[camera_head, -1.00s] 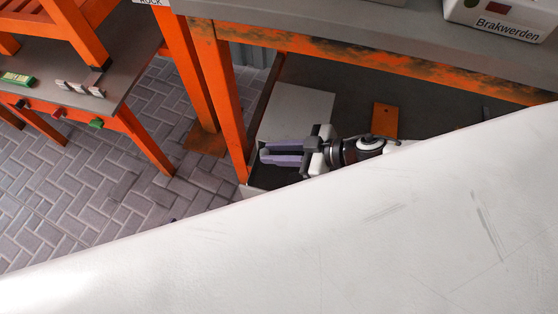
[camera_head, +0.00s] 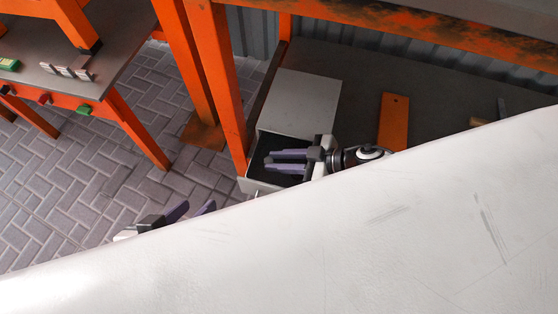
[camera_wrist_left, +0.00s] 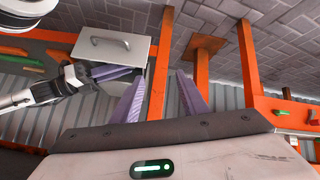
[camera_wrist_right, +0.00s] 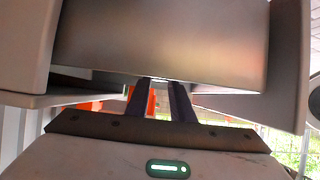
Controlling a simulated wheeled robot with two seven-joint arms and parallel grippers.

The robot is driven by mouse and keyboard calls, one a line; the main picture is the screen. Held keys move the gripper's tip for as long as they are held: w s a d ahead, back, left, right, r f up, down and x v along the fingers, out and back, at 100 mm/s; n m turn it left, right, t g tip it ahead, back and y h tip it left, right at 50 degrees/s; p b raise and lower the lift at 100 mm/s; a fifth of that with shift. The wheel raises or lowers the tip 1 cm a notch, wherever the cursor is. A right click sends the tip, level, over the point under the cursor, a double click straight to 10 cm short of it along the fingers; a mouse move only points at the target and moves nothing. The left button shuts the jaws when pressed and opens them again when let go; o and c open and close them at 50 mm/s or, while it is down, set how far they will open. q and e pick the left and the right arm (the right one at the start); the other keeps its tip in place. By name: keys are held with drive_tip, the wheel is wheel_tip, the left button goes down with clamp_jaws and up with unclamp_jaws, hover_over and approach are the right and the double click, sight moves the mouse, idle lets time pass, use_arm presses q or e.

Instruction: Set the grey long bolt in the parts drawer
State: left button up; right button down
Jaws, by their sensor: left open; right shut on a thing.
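The parts drawer (camera_head: 258,187) is grey with a dark inside and stands open under the bench in the head view. Its front with a bar handle (camera_wrist_left: 110,45) shows in the left wrist view. My right gripper (camera_head: 268,162) is over the drawer's opening, its fingers shut on a narrow thing, taken as the grey long bolt. The bolt itself cannot be made out there. In the right wrist view the right fingertips (camera_wrist_right: 160,82) are in front of a broad grey panel. My left gripper (camera_head: 198,207) is open and empty, left of and below the drawer.
An orange plate (camera_head: 393,121) lies on the dark shelf right of the grey drawer cabinet (camera_head: 298,101). Orange bench legs (camera_head: 222,85) stand just left of the drawer. A white surface (camera_head: 330,240) hides the lower part of the head view.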

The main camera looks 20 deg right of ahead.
drive_tip(key=shift+f, duration=0.1)
drive_tip(key=c, duration=1.5)
unclamp_jaws()
drive_tip(key=shift+c, duration=0.2)
use_arm(q)
drive_tip(key=shift+s+a+n+y+p, duration=0.15)
drive_tip(key=shift+s+a+y+p, duration=0.1)
drive_tip(key=shift+a+p, duration=0.5)
drive_tip(key=shift+s+a+n+y+p, duration=0.15)
drive_tip(key=shift+a+y+p, duration=0.15)
drive_tip(key=shift+p, duration=0.75)
use_arm(e)
drive_tip(key=v, duration=1.2)
